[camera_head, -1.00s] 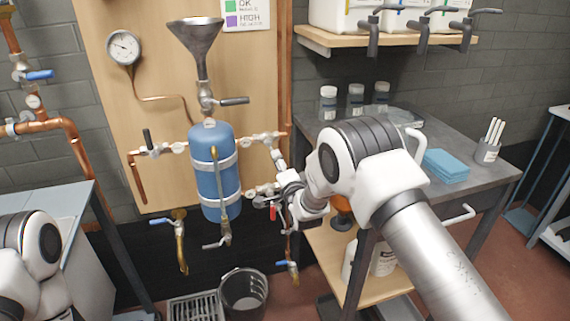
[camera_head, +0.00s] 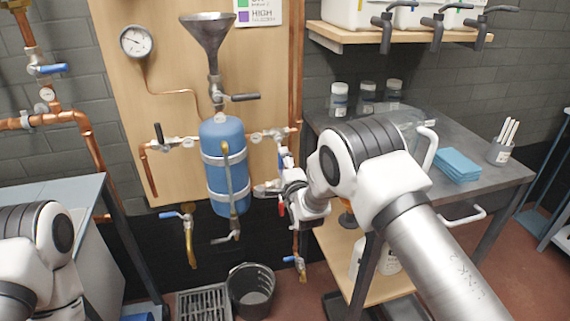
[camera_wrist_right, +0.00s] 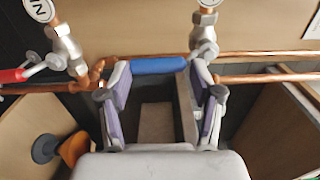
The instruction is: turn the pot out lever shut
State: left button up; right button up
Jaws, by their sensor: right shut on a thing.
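A blue lever (camera_wrist_right: 158,66) lies crosswise between the two fingers of my right gripper (camera_wrist_right: 160,77) in the right wrist view. The fingers are closed on it. In the head view my right gripper (camera_head: 283,172) is at the pipework just right of the blue pot (camera_head: 226,150), and a small bit of blue shows by its tips. The lever's valve is largely hidden by the gripper, and I cannot read a label for it. My left arm shows at the lower left of the head view, but its gripper is out of view.
A red lever (camera_wrist_right: 18,75) is close on the left in the wrist view. A funnel (camera_head: 210,35) with a dark-handled valve stands above the pot. A black bucket (camera_head: 250,290) is on the floor below. A grey bench (camera_head: 400,165) stands to the right.

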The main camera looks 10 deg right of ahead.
jog(key=o, duration=1.5)
jog(key=shift+w+r, duration=0.1)
jog(key=shift+r, duration=0.15)
jog(key=shift+o, duration=0.3)
jog(key=shift+w+a+f, duration=0.2)
jog(key=shift+w+f, duration=0.05)
jog(key=shift+f, duration=0.15)
jog(key=shift+s+d, duration=0.1)
jog(key=shift+s, duration=0.35)
jog(key=s, duration=1.1)
jog(key=shift+d, duration=0.15)
jog(key=shift+s, duration=0.1)
